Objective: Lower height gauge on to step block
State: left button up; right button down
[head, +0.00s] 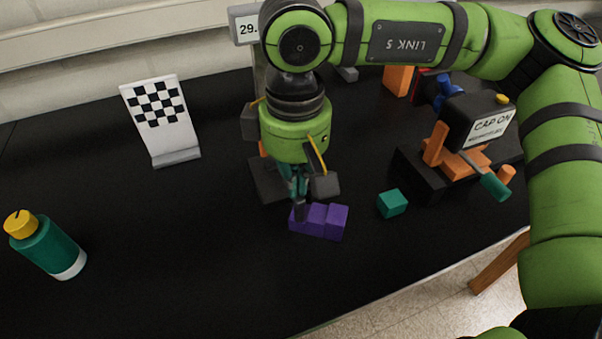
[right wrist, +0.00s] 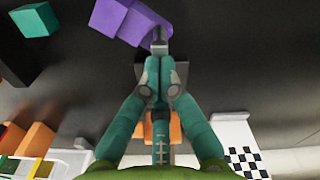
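The purple step block (head: 319,221) lies on the black table just in front of the height gauge; it also shows at the top of the right wrist view (right wrist: 128,20). The gauge's display (head: 246,27) reads "29." at the top, and its dark base (head: 266,182) shows low down; my arm hides most of its column. My right gripper (head: 300,200) points down in front of the column. Its teal fingers (right wrist: 157,72) are close together around a narrow grey part of the gauge (right wrist: 159,44), whose tip overlaps the step block's edge. Whether it touches is unclear. My left gripper is out of view.
A teal cube (head: 392,203) lies right of the step block. An orange and black fixture with a "CAP ON" box (head: 477,120) and teal-handled tool (head: 494,187) stands further right. A checkered stand (head: 161,120) and a teal bottle (head: 48,247) stand left. The front middle is clear.

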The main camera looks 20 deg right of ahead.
notch_tip(320, 180, up, 8)
jog(key=p, duration=0.5)
dwell(0.5)
dwell(0.5)
